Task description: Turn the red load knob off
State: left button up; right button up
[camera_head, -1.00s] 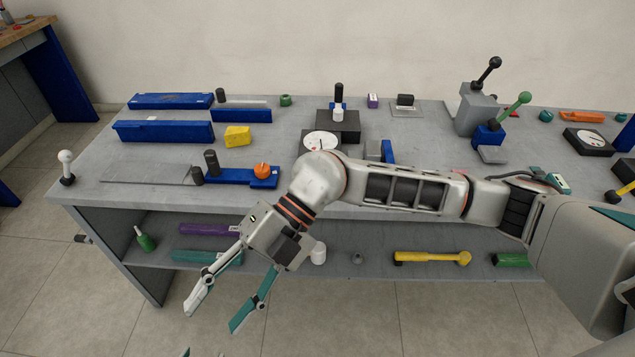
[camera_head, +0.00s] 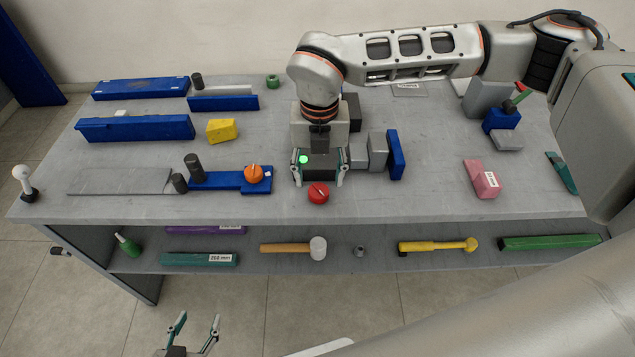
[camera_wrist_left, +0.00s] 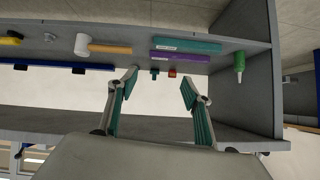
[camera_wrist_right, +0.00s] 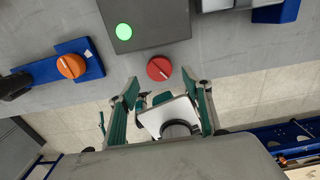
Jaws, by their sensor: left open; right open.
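The red load knob (camera_head: 318,192) sits at the front of a dark box with a lit green lamp (camera_head: 304,160). In the right wrist view the knob (camera_wrist_right: 159,68) is round, with a pale line running diagonally across its face. My right gripper (camera_head: 319,180) points down at the box's front edge, fingers open on either side of the knob. In the right wrist view the knob lies just beyond the open fingertips (camera_wrist_right: 163,88); contact cannot be told. My left gripper (camera_head: 197,324) is open and empty, low in front of the bench, as the left wrist view (camera_wrist_left: 158,82) also shows.
An orange knob (camera_head: 254,173) on a blue base stands left of the red knob. Grey and blue blocks (camera_head: 395,155) stand close on the right. A pink block (camera_head: 480,180) lies farther right. The lower shelf holds a mallet (camera_head: 317,248) and a yellow tool (camera_head: 435,245).

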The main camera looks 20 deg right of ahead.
aim_at(319, 190)
notch_tip(319, 190, down, 4)
jog(key=shift+r, duration=0.1)
jog(key=shift+f, duration=0.5)
jog(key=c, duration=1.1)
pick_arm(q)
jog(key=shift+w+r, duration=0.3)
jog(key=shift+w, duration=0.15)
